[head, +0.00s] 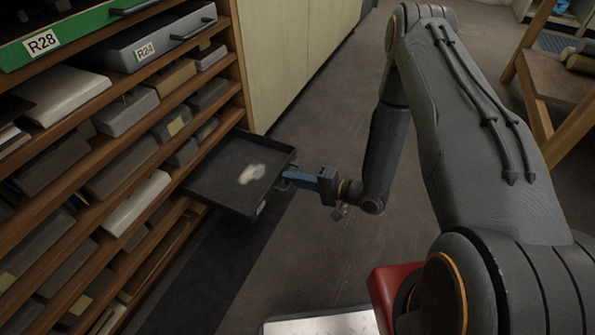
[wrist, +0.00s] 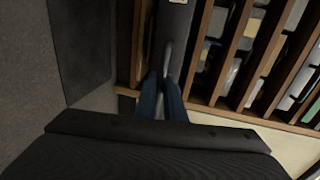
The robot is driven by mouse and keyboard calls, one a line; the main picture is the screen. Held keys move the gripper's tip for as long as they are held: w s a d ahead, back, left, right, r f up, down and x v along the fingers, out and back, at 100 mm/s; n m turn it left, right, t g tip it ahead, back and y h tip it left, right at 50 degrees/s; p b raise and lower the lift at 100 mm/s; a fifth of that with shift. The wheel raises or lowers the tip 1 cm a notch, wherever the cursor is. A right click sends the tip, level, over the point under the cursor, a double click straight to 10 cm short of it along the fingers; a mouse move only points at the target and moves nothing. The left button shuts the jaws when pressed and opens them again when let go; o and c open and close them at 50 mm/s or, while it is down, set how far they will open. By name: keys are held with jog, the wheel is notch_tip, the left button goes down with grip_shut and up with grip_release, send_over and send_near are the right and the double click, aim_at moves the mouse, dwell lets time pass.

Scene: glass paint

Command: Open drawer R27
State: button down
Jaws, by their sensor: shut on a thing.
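A dark, shallow drawer (head: 215,185) stands pulled out from the wooden rack, with a small whitish patch or thing (head: 251,174) inside. Its front faces my arm; no label can be read on it, so I cannot tell if it is R27. My gripper (head: 288,178) is at the drawer's front, blue fingers level with it. In the wrist view, my gripper (wrist: 161,84) is shut on the slim handle (wrist: 168,55) of the grey drawer front (wrist: 178,22). Part of a white label shows at the top edge, unreadable.
Drawer R28 (head: 60,49), green-fronted, and grey drawer R24 (head: 150,57) jut out higher on the rack (head: 240,60). Lower shelves hold several grey boxes. Pale cabinets (head: 285,55) stand beyond. The floor (head: 310,245) near the drawer is clear. A wooden table (head: 555,85) stands at right.

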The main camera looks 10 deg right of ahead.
jog(key=shift+s, duration=0.1)
jog(key=c, duration=2.1)
grip_release()
jog(key=shift+p+v, duration=1.3)
jog(key=shift+v, duration=2.65)
